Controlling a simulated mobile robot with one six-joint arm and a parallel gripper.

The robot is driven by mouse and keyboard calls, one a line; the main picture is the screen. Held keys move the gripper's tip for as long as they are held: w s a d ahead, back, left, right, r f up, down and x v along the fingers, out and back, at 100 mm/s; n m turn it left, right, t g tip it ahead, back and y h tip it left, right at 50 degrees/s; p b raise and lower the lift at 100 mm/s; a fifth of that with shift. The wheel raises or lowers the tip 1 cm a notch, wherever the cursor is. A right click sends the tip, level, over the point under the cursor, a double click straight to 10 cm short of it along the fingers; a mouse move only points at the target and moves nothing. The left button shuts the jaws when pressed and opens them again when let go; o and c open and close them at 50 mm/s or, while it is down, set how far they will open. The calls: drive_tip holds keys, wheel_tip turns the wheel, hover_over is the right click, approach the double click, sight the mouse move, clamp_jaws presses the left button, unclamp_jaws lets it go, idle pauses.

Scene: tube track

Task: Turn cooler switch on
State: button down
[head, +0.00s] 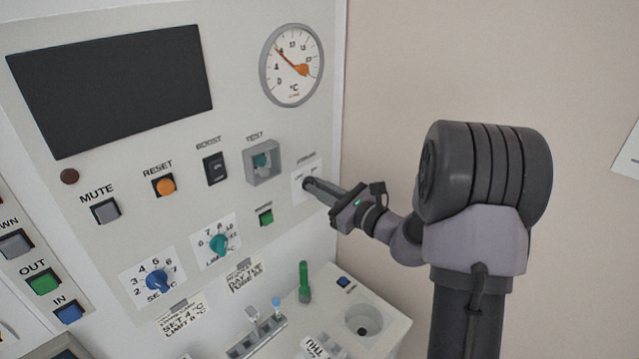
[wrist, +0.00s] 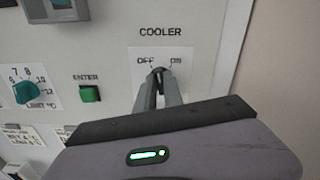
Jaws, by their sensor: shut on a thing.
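The cooler switch (wrist: 158,74) is a small dark knob on a white plate marked OFF on the left and ON on the right, under the word COOLER. In the wrist view my gripper (wrist: 159,78) reaches up to the panel with its two fingertips closed around the knob. The fingers hide much of the knob, so its exact pointing direction is hard to tell. In the head view my gripper (head: 311,184) meets the white switch plate (head: 301,190) at the right side of the panel, and the knob is mostly hidden there.
A green ENTER button (wrist: 89,94) sits left of the switch. The TEST switch box (head: 263,162) protrudes up and left of my gripper. A round temperature gauge (head: 292,66) is above. Below, a shelf holds a green-capped tube (head: 304,282) and a round well (head: 364,321).

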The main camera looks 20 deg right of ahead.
drive_tip(key=m+p, duration=0.2)
drive_tip(key=m, duration=0.1)
drive_tip(key=m+p, duration=0.6)
drive_tip(key=m, duration=0.1)
drive_tip(key=shift+w+d, duration=0.1)
drive_tip(key=shift+d, duration=0.15)
drive_tip(key=shift+m, duration=0.4)
drive_tip(key=c, duration=1.5)
unclamp_jaws()
drive_tip(key=shift+o, duration=0.2)
drive_tip(key=b+v, duration=0.1)
drive_tip(key=v, duration=1.6)
